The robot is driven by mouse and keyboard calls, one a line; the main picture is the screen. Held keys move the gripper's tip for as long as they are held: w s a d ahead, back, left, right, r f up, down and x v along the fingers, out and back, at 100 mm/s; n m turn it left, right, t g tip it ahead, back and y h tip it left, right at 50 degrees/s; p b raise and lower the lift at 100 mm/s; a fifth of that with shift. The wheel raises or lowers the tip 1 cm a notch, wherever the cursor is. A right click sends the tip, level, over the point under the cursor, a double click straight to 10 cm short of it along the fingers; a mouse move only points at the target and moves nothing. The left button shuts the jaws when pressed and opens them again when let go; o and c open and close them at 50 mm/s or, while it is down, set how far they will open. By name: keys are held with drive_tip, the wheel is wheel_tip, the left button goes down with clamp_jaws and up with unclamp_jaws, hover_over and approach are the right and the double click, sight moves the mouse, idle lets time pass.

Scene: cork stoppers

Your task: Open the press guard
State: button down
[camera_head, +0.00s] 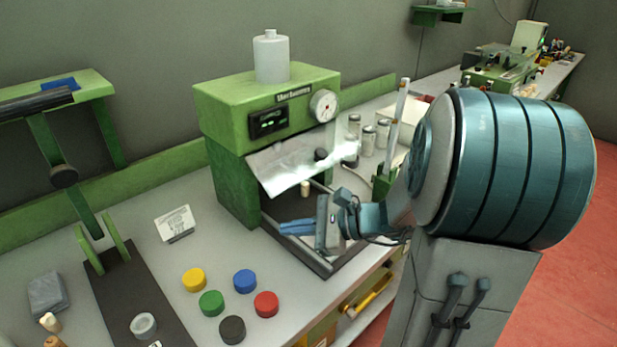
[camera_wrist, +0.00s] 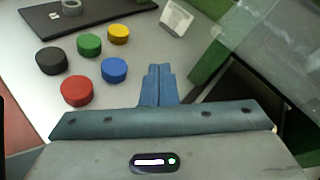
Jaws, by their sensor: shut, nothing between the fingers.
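The green press (camera_head: 225,120) stands on the bench with a dial and a small display on its head. Its clear guard (camera_head: 300,165) hangs below the head, tilted, with its lower edge raised above the dark press base (camera_head: 325,262). The clear guard also shows at the upper right of the wrist view (camera_wrist: 270,40). My gripper (camera_head: 285,228) is shut and empty, low at the front of the press and below the guard's lower edge. In the wrist view the closed fingers (camera_wrist: 158,72) point past the guard's left side. I see no contact with the guard.
Several coloured caps, including a blue cap (camera_head: 245,281), lie in front of the press. A small white sign (camera_head: 175,223) stands to its left. A white bottle (camera_head: 271,57) stands on top. A green lever device (camera_head: 60,150) is at far left. Jars (camera_head: 368,140) stand behind.

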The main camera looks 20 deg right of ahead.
sight(313, 149)
drive_tip(key=w+d+f+m+t+b, duration=0.1)
drive_tip(key=d+m+t, duration=0.1)
drive_tip(key=w+d+m+t+b, duration=0.1)
drive_tip(key=d+m, duration=0.1)
drive_tip(key=d, duration=0.1)
drive_tip(key=w+d+f+m+t, duration=0.1)
drive_tip(key=d+m+t, duration=0.1)
drive_tip(key=d, duration=0.1)
drive_tip(key=shift+w+d+f+t+h+b, duration=0.2)
drive_tip(key=shift+w+f+t+h+b, duration=0.1)
drive_tip(key=shift+b, duration=0.1)
drive_tip(key=d+m+t+h, duration=0.1)
drive_tip(key=d+m, duration=0.1)
drive_tip(key=d, duration=0.1)
drive_tip(key=d+m+t+h+b, duration=0.1)
drive_tip(key=d+t, duration=0.1)
drive_tip(key=d, duration=0.1)
drive_tip(key=w+d+m+t+h+b, duration=0.1)
drive_tip(key=d+m+t, duration=0.1)
drive_tip(key=shift+d+f+m+h, duration=0.2)
drive_tip(key=shift+d+m+h, duration=0.1)
drive_tip(key=shift+d+h, duration=0.1)
drive_tip(key=shift+w+r, duration=0.1)
drive_tip(key=shift+w, duration=0.1)
drive_tip(key=w+a+r, duration=0.2)
drive_tip(key=w+r, duration=0.3)
drive_tip(key=w, duration=0.1)
drive_tip(key=shift+w+a+r, duration=0.15)
drive_tip(key=shift+w+a, duration=0.1)
drive_tip(key=shift+a, duration=0.15)
